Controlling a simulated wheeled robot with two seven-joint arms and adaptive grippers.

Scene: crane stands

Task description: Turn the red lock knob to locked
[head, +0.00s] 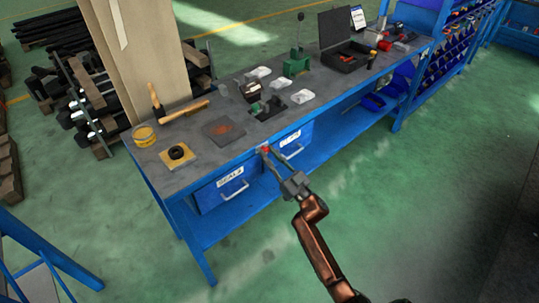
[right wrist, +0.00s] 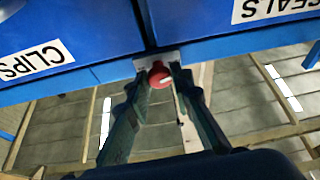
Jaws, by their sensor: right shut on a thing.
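The red lock knob (head: 266,149) is on the front edge of the blue workbench, between two labelled drawers. In the right wrist view the knob (right wrist: 158,74) is round, with a pale mark, in front of a light metal plate. My right gripper (right wrist: 161,80) has one finger on each side of the knob and is shut on it. In the head view my right gripper (head: 268,154) reaches the knob from below. The knob's locked or unlocked setting cannot be read. My left gripper is not in view.
The SEALS drawer (head: 211,193) and CLIPS drawer (head: 301,144) flank the knob; both look closed. On the benchtop (head: 190,151) are a hammer (head: 184,111), a yellow tin (head: 144,136) and an open black case (head: 346,57). The green floor in front is clear.

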